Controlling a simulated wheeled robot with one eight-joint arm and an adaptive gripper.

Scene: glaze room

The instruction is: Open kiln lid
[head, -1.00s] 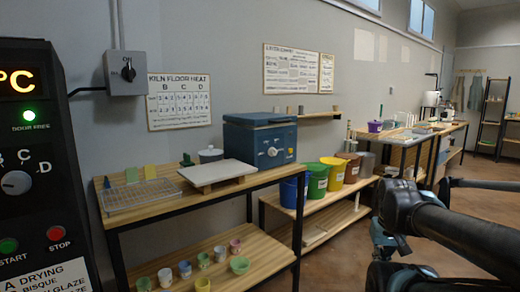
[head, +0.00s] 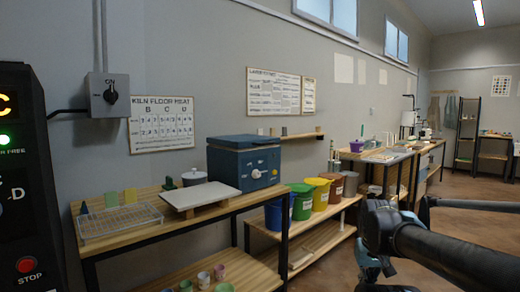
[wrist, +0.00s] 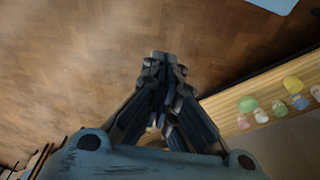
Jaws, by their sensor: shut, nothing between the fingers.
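A blue box-shaped kiln (head: 262,172) stands on the wooden bench in the head view. Its darker blue lid (head: 243,141) lies flat and shut on top. A pale round knob or dial and small markings show on the front; I cannot make out a lid handle. My gripper (wrist: 165,68) is shut and empty in the wrist view, above the brown floor and well apart from the kiln. In the head view my dark arm is at the right, and the fingers cannot be made out there.
A white slab (head: 202,194) and a wire rack (head: 118,224) lie on the bench left of the kiln. Colored buckets (head: 320,194) stand to its right on a lower shelf. A control panel (head: 25,190) is at the left edge. Open floor (head: 330,272) lies before the bench.

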